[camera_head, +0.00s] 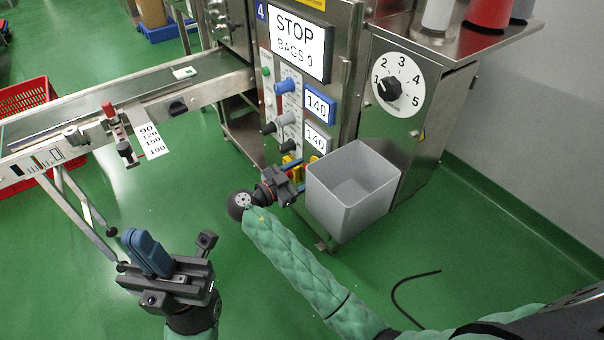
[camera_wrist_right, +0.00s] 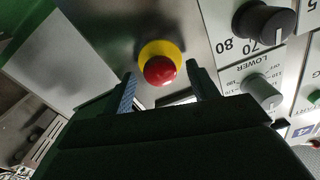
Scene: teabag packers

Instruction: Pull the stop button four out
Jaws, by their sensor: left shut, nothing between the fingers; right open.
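The stop button (camera_wrist_right: 160,70) is a red mushroom head on a yellow base, on the steel panel in the right wrist view. In the head view only yellow parts (camera_head: 288,161) show by my right gripper (camera_head: 296,176), low on the machine marked 4 (camera_head: 261,12). In the right wrist view my right gripper (camera_wrist_right: 162,85) is open, its fingers left and right of the red head. I cannot tell whether they touch it. My left gripper (camera_head: 147,252) is shut and empty at the lower left, away from the machine.
A grey bin (camera_head: 352,188) stands right beside my right gripper. Black and grey knobs (camera_wrist_right: 265,20) sit close to the button. A display (camera_head: 298,44) reads STOP, BAGS 0. A conveyor (camera_head: 120,100) runs at left; a red crate (camera_head: 25,97) is behind it.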

